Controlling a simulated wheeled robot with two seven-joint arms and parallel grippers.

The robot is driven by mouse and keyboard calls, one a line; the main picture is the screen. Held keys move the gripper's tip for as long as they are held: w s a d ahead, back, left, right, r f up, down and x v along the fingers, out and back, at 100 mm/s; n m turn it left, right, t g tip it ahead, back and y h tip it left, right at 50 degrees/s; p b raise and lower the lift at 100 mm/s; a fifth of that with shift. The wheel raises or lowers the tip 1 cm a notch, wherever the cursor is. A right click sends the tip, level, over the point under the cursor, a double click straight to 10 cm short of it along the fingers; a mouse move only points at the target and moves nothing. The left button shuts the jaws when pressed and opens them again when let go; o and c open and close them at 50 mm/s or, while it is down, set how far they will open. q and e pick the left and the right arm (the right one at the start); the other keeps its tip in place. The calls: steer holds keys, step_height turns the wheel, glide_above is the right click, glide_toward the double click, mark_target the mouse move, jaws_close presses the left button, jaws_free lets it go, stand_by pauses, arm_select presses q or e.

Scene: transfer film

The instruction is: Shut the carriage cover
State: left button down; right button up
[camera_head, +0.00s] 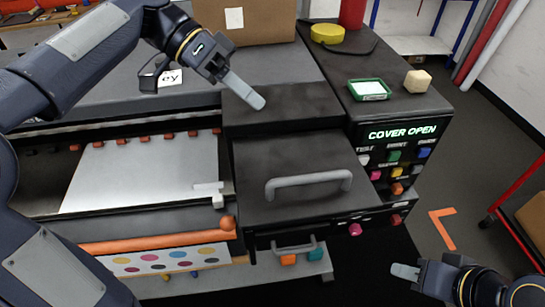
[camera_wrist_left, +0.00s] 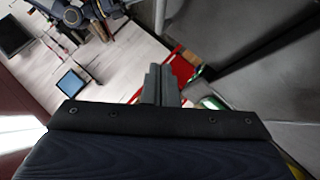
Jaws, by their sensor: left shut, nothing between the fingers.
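The carriage cover appears to be the dark, flat panel (camera_head: 255,160) with a grey bar handle (camera_head: 308,184), in the middle of the machine. A dark raised block (camera_head: 283,103) stands just behind the panel. My left gripper (camera_head: 258,102) is over this block, behind the handle and apart from it; I cannot tell whether it touches the block. Its fingers are together and empty, as the left wrist view (camera_wrist_left: 161,84) also shows. A lit display (camera_head: 402,132) reads "COVER OPEN". My right gripper (camera_head: 400,270) is low at the right, apart from the machine; its finger gap is not clear.
A silver plate (camera_head: 140,170) lies in the bed left of the panel, above an orange bar (camera_head: 150,243). Coloured buttons (camera_head: 395,172) line the console. A green-rimmed tray (camera_head: 369,90), beige block (camera_head: 417,81) and yellow disc (camera_head: 327,33) sit on top.

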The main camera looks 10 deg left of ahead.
arm_select(q)
steer(key=x, duration=0.4)
steer(key=s+p+x, duration=0.1)
steer(key=x, duration=0.3)
steer(key=a+f+x, duration=0.1)
steer(key=x, duration=0.3)
steer(key=shift+s, duration=0.3)
steer(key=shift+s+d+f, duration=0.1)
steer(key=shift+s+f, duration=0.2)
steer(key=shift+f, duration=0.2)
